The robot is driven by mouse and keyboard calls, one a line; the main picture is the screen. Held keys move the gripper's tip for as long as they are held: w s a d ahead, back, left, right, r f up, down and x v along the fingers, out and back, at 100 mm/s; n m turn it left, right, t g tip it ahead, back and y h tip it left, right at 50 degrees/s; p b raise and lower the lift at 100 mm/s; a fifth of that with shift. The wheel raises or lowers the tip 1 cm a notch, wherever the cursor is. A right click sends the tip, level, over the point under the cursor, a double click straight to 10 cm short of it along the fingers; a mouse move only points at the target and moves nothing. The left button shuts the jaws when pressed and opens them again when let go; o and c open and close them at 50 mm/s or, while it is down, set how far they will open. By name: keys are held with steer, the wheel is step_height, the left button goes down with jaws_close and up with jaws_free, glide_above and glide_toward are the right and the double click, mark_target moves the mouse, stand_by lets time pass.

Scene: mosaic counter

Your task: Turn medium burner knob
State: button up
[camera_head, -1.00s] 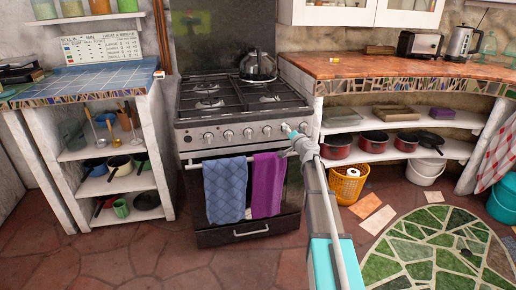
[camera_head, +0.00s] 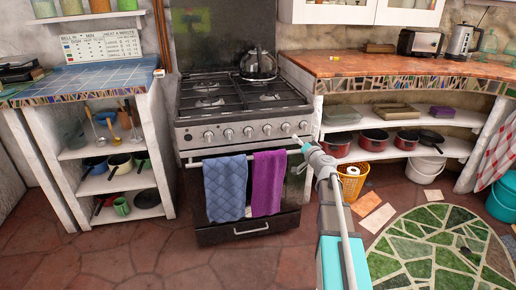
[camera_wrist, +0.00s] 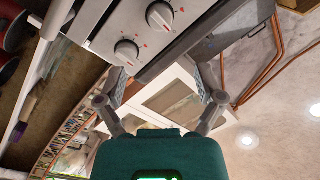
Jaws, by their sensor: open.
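The stove (camera_head: 245,110) has a row of several round silver knobs along its front panel. The rightmost knob (camera_head: 303,125) and the one left of it (camera_head: 286,127) are both in clear view. Which knob is the medium burner's I cannot tell. My gripper (camera_head: 299,143) is just below and in front of the rightmost knobs. In the wrist view my gripper (camera_wrist: 162,80) is open with nothing between its fingers. Two knobs with red marks show there, one near the left finger (camera_wrist: 126,50) and one further up (camera_wrist: 160,15); neither is between the fingers.
A blue towel (camera_head: 225,188) and a purple towel (camera_head: 267,183) hang on the oven handle, left of my gripper. A kettle (camera_head: 258,63) stands on the back of the hob. The mosaic counter (camera_head: 400,68) with shelves of pots is at the right.

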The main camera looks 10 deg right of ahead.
steer(key=s+a+r+n+g+y+p, duration=0.2)
steer(key=s+a+p, duration=0.4)
steer(key=a+p, duration=0.3)
steer(key=s+a+r+n+g+y+p, duration=0.3)
steer(key=s+a+r+n+g+p, duration=0.2)
steer(key=a+p, duration=0.5)
steer(key=s+a+g, duration=0.1)
steer(key=g, duration=0.1)
steer(key=shift+s+a+r+g, duration=0.15)
steer(key=shift+s+r+g, duration=0.1)
steer(key=shift+r+g, duration=0.1)
stand_by(0.7)
steer(key=s+a+f+g+h, duration=0.1)
steer(key=s+f+g+h, duration=0.25)
steer(key=s, duration=0.55)
steer(key=s+a+f+g+h, duration=0.1)
steer(key=s+f+g+h, duration=0.3)
steer(key=s, duration=0.5)
step_height(320, 180, up, 17)
steer(key=p, duration=1.7)
steer(key=shift+w+r+g+y, duration=0.15)
steer(key=shift+w+g+y, duration=0.05)
steer(key=shift+g+y, duration=0.25)
steer(key=shift+d, duration=0.1)
